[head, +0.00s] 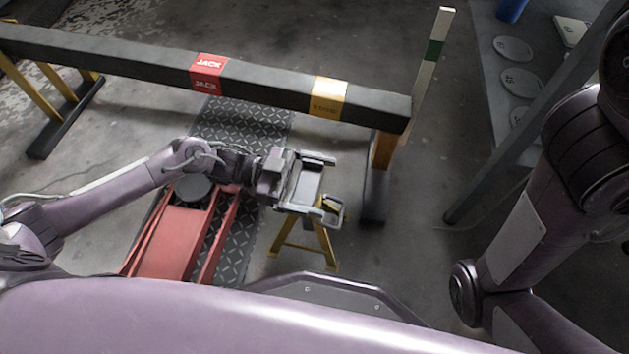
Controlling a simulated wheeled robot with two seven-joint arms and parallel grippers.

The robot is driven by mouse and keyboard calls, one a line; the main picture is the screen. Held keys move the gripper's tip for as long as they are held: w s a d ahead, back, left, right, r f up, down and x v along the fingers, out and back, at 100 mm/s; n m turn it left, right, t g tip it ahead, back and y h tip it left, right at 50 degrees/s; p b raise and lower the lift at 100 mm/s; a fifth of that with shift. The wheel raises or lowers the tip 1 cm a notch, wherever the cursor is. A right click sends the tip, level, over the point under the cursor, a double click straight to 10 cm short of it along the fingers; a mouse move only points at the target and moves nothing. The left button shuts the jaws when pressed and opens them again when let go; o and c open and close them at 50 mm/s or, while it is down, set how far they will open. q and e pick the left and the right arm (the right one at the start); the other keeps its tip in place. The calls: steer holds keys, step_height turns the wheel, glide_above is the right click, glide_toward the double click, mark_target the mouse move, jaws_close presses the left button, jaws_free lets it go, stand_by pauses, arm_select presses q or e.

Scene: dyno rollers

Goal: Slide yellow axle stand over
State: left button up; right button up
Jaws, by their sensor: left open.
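The yellow axle stand (306,256) stands on the floor just right of the diamond-plate strip, its splayed legs showing below my left gripper. Its top is mostly hidden by the gripper. My left gripper (328,187) is open, with its fingers pointing right, over the stand's top. I cannot tell whether the fingers touch the stand. My right arm shows at the right, but its gripper is out of view.
A dark beam (150,73) with red and yellow labels spans the back on yellow legs. A red floor jack (172,243) lies left of the stand on the diamond-plate strip (245,120). A grey bench (487,85) with round discs stands at right. Floor right of the stand is clear up to a beam foot.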

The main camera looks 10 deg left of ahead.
arm_select(q)
steer(key=o, duration=1.7)
steer(key=shift+s+f, duration=0.1)
steer(key=shift+s, duration=0.1)
steer(key=shift+w+a, duration=0.1)
steer(key=shift+a, duration=0.05)
steer(key=a+p, duration=0.2)
steer(key=a, duration=0.5)
steer(key=shift+a, duration=0.2)
